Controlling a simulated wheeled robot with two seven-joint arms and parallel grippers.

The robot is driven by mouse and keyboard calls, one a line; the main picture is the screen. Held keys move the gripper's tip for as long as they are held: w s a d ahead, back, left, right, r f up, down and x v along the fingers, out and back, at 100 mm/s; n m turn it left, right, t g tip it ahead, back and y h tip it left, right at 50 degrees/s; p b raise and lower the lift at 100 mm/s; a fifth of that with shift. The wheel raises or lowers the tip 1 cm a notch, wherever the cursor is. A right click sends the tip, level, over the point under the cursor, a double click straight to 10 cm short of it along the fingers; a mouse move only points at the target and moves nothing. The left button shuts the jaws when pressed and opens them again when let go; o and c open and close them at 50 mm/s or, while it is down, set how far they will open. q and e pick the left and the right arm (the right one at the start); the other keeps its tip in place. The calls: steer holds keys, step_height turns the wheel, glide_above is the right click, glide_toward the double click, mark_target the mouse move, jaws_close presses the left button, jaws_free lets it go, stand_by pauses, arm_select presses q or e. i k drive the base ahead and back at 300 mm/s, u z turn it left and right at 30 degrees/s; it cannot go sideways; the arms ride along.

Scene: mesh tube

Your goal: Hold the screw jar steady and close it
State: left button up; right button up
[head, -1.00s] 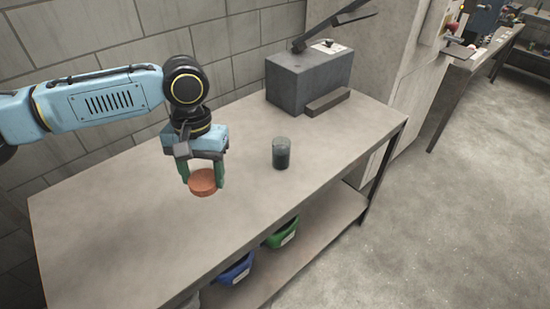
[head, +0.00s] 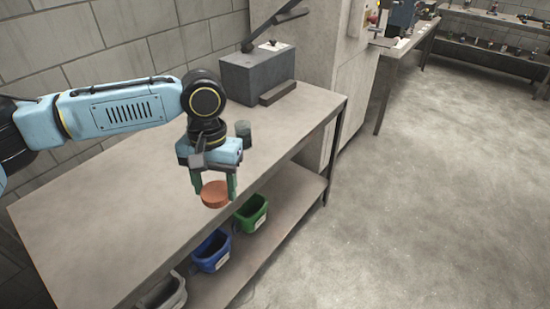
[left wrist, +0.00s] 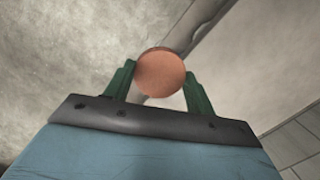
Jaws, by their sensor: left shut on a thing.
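My left gripper (head: 215,188) is shut on an orange-brown round lid (head: 214,195), its green fingers on either side of it. The lid is held in the air above the bench near its front edge. In the left wrist view the lid (left wrist: 160,73) sits between the two fingertips (left wrist: 158,82). The lid is apart from the jar. My right gripper is not in view.
The bench (head: 120,205) is mostly clear. A grey block-shaped machine with a lever (head: 258,75) stands at its far end. Below, a shelf holds a green bin (head: 252,213), a blue bin (head: 211,251) and a grey bin (head: 166,294). Open floor lies to the right.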

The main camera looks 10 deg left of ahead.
mark_target(244, 136)
steer(key=z, duration=0.35)
steer(key=k, duration=0.75)
steer(key=z, duration=0.5)
steer(key=i, duration=0.95)
steer(key=u, duration=0.5)
steer(key=i, duration=1.15)
steer(key=u, duration=1.45)
steer(key=i, duration=0.4)
steer(key=u, duration=0.45)
